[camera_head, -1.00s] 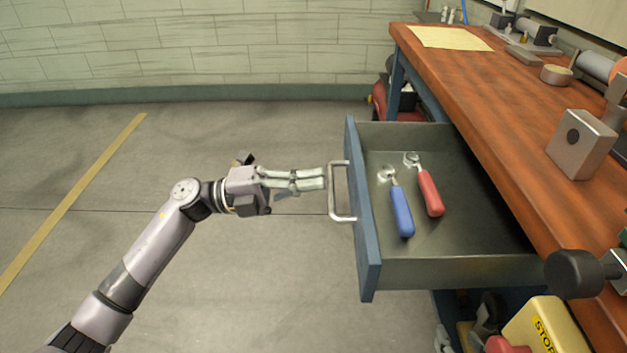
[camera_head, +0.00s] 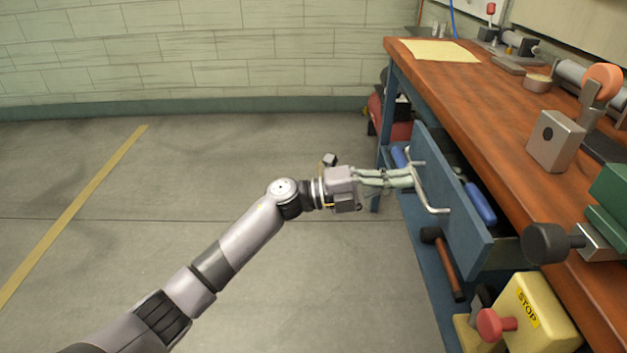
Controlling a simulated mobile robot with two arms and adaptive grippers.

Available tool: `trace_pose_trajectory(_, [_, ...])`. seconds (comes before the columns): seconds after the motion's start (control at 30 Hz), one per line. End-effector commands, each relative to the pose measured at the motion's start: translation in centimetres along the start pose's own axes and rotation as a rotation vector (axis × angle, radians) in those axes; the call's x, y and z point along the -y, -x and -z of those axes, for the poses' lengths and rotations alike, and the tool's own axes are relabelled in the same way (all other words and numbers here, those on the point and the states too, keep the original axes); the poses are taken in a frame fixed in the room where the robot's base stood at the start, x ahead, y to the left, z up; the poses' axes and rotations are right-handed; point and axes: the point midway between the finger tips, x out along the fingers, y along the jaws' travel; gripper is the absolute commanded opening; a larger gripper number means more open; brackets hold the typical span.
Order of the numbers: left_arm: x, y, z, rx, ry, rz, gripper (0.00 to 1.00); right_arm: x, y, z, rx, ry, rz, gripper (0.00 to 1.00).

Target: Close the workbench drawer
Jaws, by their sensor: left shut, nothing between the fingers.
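The workbench drawer (camera_head: 461,222) has a blue front and stands a little way out from under the wooden top. Its metal handle (camera_head: 432,205) faces left. Part of a blue-handled tool (camera_head: 480,204) shows in the narrow opening; the rest of the inside is hidden. My left gripper (camera_head: 412,178) is shut and empty, with its fingertips at the handle, up against or very near the drawer front. I cannot tell the exact contact. My right gripper is not in view.
The workbench top (camera_head: 480,100) carries a metal block (camera_head: 558,140) and a yellow sheet (camera_head: 440,50). Below the drawer are a hammer (camera_head: 443,265) and a yellow box with a red stop button (camera_head: 495,325). The floor to the left is clear.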

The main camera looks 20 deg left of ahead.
Motion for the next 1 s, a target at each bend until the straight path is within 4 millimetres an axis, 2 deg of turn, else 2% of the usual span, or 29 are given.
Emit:
trace_pose_trajectory(0.03, [-0.2, -1.3, 0.0, -0.001, 0.0, 0.001, 0.0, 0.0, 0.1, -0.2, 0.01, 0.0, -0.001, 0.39])
trace_pose_trajectory(0.2, [-0.9, -4.3, 0.0, 0.0, 0.0, 0.001, 0.0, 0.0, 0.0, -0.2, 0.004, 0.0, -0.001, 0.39])
trace_pose_trajectory(0.4, [-1.3, -6.5, 0.0, 0.001, 0.0, 0.001, 0.0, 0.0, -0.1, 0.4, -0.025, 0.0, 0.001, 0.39])
trace_pose_trajectory(0.63, [-1.5, -7.4, 0.0, 0.001, 0.0, 0.001, 0.0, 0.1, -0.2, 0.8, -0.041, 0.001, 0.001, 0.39])
trace_pose_trajectory(1.0, [-1.3, -7.6, 0.0, 0.002, -0.001, 0.004, 0.0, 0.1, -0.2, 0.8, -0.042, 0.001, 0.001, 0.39])
